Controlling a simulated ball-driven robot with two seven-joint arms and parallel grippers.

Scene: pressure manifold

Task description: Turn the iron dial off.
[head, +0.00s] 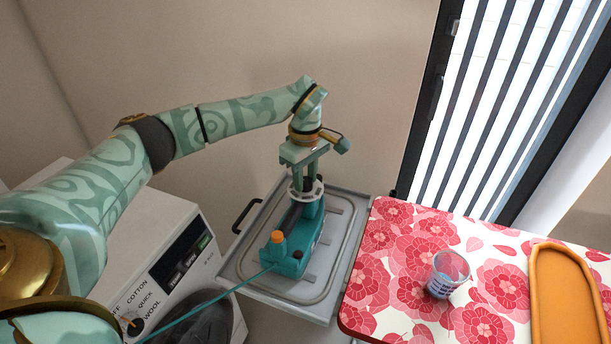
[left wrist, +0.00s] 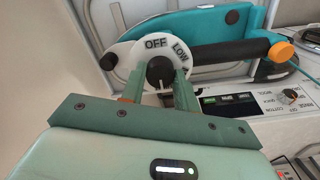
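The iron (head: 291,262) is teal with a dark handle and an orange knob, and lies on a grey board in the head view. Its dial is a white disc (head: 317,188) with a dark centre knob (left wrist: 160,72). In the left wrist view the disc reads OFF at the top and LOW to the right; the setting is not clear. My left gripper (head: 307,176) points down over the dial. Its two fingers (left wrist: 160,80) are apart, one on each side of the dark knob; I see no clear contact. My right gripper is not in view.
A washing machine (head: 185,222) with a control panel stands left of the board (head: 235,272). A teal cord (head: 230,287) runs left from the iron. To the right, a floral table (head: 405,290) holds a glass (head: 448,273) and an orange tray (head: 540,290).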

